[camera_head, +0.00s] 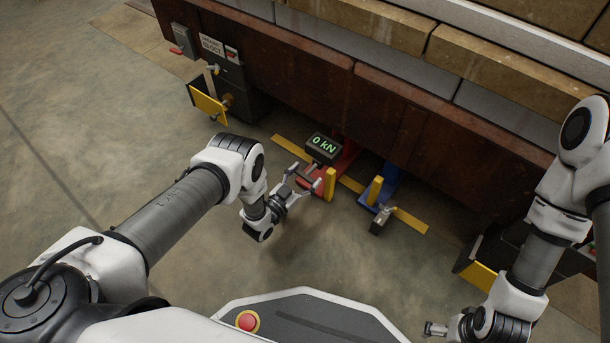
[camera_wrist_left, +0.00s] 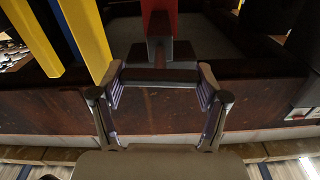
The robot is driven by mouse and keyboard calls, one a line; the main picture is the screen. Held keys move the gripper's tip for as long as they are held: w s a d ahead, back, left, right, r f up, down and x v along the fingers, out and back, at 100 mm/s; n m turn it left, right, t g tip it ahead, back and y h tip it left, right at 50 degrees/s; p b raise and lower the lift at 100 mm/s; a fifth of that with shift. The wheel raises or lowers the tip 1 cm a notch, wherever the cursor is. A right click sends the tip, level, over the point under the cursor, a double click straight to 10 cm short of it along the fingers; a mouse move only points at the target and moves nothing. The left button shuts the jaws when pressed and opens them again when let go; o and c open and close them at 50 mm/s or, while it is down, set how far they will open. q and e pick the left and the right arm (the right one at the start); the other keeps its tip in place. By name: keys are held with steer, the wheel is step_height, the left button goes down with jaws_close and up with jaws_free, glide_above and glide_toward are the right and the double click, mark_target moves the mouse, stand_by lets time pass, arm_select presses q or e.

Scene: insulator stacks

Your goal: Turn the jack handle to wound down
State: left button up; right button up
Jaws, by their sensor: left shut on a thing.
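A red jack (camera_head: 346,157) stands on the floor at the foot of the brown beam, in the middle of the head view. Its red body also shows at the top of the left wrist view (camera_wrist_left: 160,18). My left gripper (camera_head: 304,182) is at the jack's near end. In the left wrist view its fingers (camera_wrist_left: 160,76) are shut on the two ends of a dark crossbar, the jack handle (camera_wrist_left: 158,75). The handle is small and partly hidden in the head view. My right gripper (camera_head: 436,328) is low at the right, away from the jacks; its jaw state is unclear.
A display reading 0 kN (camera_head: 323,144) sits above the red jack. A blue jack (camera_head: 381,187) with a grey end block (camera_head: 381,222) is to its right. Yellow posts (camera_head: 330,184) stand close by. The rust-brown beam (camera_head: 420,130) overhangs behind. The near floor is clear.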

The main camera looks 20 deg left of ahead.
arm_select(q)
steer(key=shift+n, duration=0.7)
steer(key=o, duration=1.2)
steer(key=shift+c, duration=0.2)
steer(key=v, duration=1.2)
